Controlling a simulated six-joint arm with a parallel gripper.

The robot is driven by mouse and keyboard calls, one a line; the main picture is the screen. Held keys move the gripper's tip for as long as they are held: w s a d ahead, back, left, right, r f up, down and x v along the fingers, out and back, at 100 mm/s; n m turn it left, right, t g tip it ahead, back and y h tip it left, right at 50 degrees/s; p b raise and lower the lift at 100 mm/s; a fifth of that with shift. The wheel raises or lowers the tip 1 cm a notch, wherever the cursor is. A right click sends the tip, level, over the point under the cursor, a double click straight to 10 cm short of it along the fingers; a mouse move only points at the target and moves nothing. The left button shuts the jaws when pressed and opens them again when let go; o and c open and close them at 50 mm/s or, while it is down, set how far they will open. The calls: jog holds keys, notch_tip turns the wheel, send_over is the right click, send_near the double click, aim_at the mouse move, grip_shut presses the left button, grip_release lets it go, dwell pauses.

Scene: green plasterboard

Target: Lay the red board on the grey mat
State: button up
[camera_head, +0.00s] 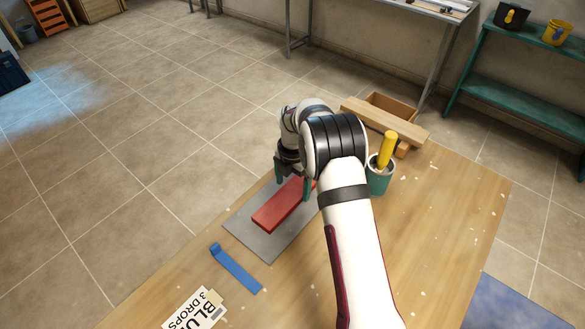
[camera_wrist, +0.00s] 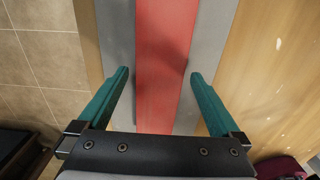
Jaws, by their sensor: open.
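The red board (camera_head: 280,207) lies flat on the grey mat (camera_head: 265,242) near the table's left edge. In the wrist view the red board (camera_wrist: 168,60) runs lengthwise between my fingers, with strips of the grey mat (camera_wrist: 208,45) showing on both sides. My gripper (camera_head: 292,188) is over the far end of the board, its green fingers apart. In the wrist view my gripper (camera_wrist: 158,75) is open, with a gap between each finger and the board. My arm hides part of the mat and the board's far end.
A green cup (camera_head: 379,178) with a yellow-handled tool stands right of my arm. Behind it are a wooden box (camera_head: 390,104) and a plank (camera_head: 385,120). A blue strip (camera_head: 236,269) and a printed card (camera_head: 195,308) lie nearer. The table's right side is clear.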

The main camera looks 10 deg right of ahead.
notch_tip(320, 180, up, 14)
dwell(0.5)
jog(key=s+d+r+m, duration=0.1)
jog(key=s+r+m, duration=0.3)
jog(key=s+m, duration=0.35)
jog(key=s+r+m, duration=0.5)
jog(key=s+m, duration=0.2)
jog(key=s, duration=0.1)
jog(key=s+f+m+y, duration=0.1)
jog(key=s+f+m, duration=0.1)
jog(key=s+m, duration=0.7)
jog(key=s+f+m, duration=0.1)
jog(key=s+m, duration=0.8)
jog(key=s, duration=0.3)
jog(key=shift+s+f+y, duration=0.3)
jog(key=shift+f+y, duration=0.1)
jog(key=shift+d, duration=0.1)
